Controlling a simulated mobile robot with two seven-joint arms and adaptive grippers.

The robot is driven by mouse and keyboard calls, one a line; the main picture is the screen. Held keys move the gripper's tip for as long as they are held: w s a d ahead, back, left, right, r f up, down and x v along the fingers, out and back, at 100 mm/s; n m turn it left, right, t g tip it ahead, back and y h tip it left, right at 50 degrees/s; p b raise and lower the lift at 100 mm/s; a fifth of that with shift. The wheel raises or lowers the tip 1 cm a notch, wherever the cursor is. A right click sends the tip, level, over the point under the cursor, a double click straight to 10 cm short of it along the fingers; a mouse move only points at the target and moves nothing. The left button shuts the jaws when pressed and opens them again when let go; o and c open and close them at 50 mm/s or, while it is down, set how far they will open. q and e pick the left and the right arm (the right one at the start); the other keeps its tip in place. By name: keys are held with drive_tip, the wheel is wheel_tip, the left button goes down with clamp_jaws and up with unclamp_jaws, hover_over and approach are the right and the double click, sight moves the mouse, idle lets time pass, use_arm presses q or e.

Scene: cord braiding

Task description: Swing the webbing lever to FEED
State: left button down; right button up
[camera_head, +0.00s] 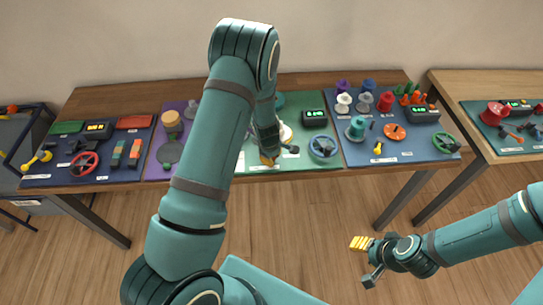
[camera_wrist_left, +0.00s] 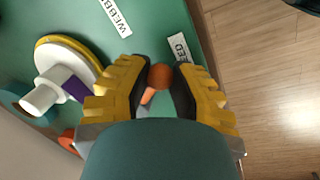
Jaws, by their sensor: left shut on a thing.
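The webbing lever shows in the left wrist view as an orange round knob (camera_wrist_left: 161,76) on a short orange stem. My left gripper (camera_wrist_left: 159,82) has its yellow fingers on both sides of the knob and is shut on it. A white label (camera_wrist_left: 180,50), partly hidden and ending in "EED", lies just beyond the knob.
In the left wrist view a white spool with a yellow rim (camera_wrist_left: 70,65) stands left of the fingers. The green panel also holds a blue-grey handwheel (camera_head: 323,148) and a display box (camera_head: 314,118).

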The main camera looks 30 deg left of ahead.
use_arm(q)
drive_tip(key=shift+d, duration=0.1)
drive_tip(key=c, duration=0.8)
unclamp_jaws()
drive_tip(key=r, duration=0.4)
drive_tip(key=s+r, duration=0.1)
drive_tip(key=r, duration=0.2)
drive_tip(key=s+r, duration=0.1)
drive_tip(key=r, duration=0.3)
drive_tip(key=shift+s+r, duration=0.15)
drive_tip(key=shift+r, duration=0.2)
